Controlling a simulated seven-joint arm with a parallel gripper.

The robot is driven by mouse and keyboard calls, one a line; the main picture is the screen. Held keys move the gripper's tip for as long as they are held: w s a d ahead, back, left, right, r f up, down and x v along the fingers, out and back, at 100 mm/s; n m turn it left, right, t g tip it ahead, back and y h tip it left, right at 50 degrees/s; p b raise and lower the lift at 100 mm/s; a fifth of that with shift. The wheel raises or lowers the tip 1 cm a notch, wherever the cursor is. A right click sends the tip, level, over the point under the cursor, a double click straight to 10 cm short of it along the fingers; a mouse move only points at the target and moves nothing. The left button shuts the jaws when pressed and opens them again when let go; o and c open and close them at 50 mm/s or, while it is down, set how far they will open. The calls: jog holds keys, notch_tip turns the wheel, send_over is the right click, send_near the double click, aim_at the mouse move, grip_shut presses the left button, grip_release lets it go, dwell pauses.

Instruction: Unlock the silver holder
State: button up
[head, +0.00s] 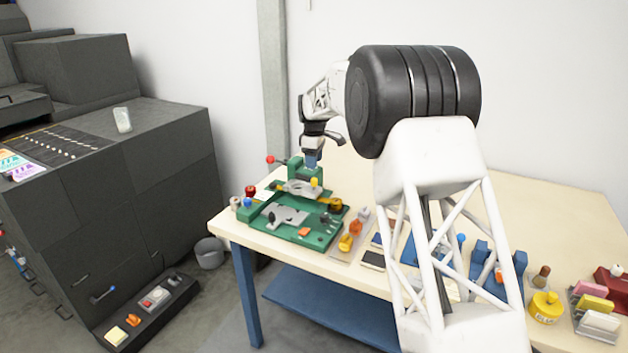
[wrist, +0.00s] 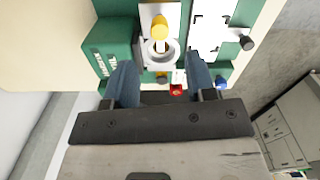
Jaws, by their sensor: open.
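A silver holder (head: 302,189) with a round ring sits on the back part of a green fixture (head: 318,240). A yellow knob (head: 315,182) stands at it. The wrist view also shows the holder (wrist: 174,57) and the yellow knob (wrist: 160,27). A second silver plate (head: 288,216) with a black knob lies nearer the front of the fixture. My gripper (head: 311,163) is above the back of the fixture, open. In the wrist view its two blue fingers (wrist: 160,78) are apart, with the ring showing beyond the gap. I see nothing held.
A green block (wrist: 112,45) with white lettering stands beside the holder. A red-tipped lever (head: 270,160) sticks out at the back left. Red, white and blue knobs sit at the fixture's left. Orange and yellow pieces (head: 351,236) lie to the right. My arm hides part of the table.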

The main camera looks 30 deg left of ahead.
aim_at(314, 179)
jog(key=shift+f, duration=0.1)
jog(key=shift+f, duration=3.85)
jog(key=c, duration=0.9)
jog(key=shift+c, duration=0.2)
